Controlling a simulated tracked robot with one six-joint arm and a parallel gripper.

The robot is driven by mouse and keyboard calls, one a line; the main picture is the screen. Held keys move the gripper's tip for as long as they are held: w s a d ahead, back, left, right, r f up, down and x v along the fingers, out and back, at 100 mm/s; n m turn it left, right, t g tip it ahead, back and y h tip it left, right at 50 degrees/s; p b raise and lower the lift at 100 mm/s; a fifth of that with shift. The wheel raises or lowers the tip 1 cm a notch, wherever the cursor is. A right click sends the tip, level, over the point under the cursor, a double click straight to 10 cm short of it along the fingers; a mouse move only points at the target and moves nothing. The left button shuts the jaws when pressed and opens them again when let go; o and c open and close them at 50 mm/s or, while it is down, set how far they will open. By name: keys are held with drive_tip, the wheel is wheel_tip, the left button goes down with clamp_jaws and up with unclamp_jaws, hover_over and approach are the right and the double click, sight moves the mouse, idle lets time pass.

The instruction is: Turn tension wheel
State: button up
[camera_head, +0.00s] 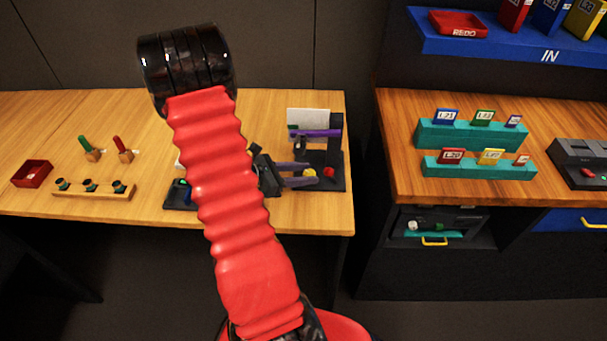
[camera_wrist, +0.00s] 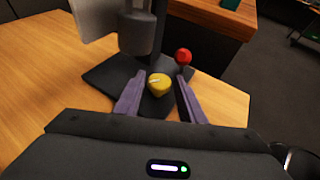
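A yellow round knob (camera_wrist: 159,84) with a pale mark on top, which looks like the tension wheel, sits on the dark base of a small machine. It also shows in the head view (camera_head: 310,173). My gripper (camera_wrist: 160,77) is open, with one purple finger on each side of the knob. Gaps show between the knob and both fingers in the wrist view. In the head view my gripper (camera_head: 312,174) reaches in from the left. How high the fingertips are relative to the knob is hard to tell.
A red ball (camera_wrist: 183,57) stands just beyond the right fingertip. The machine's dark post (camera_head: 334,150) and grey cylinder (camera_wrist: 137,32) rise behind the knob. The table's right edge (camera_head: 352,190) is close by. A red tray (camera_head: 31,174) lies far left.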

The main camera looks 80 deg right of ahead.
drive_tip(key=c, duration=0.7)
drive_tip(key=shift+w+d+m+g+y, duration=0.15)
drive_tip(key=shift+m+g+y, duration=0.5)
drive_tip(key=shift+m+y, duration=0.55)
drive_tip(key=shift+d+m+g+y, duration=0.15)
drive_tip(key=shift+m+g+y, duration=0.5)
drive_tip(key=shift+m+y, duration=0.5)
drive_tip(key=o, duration=1)
drive_tip(key=v, duration=1.3)
drive_tip(key=shift+w+r, duration=0.1)
drive_tip(key=shift+w, duration=0.05)
drive_tip(key=shift+w+a+r, duration=0.1)
drive_tip(key=shift+w, duration=0.1)
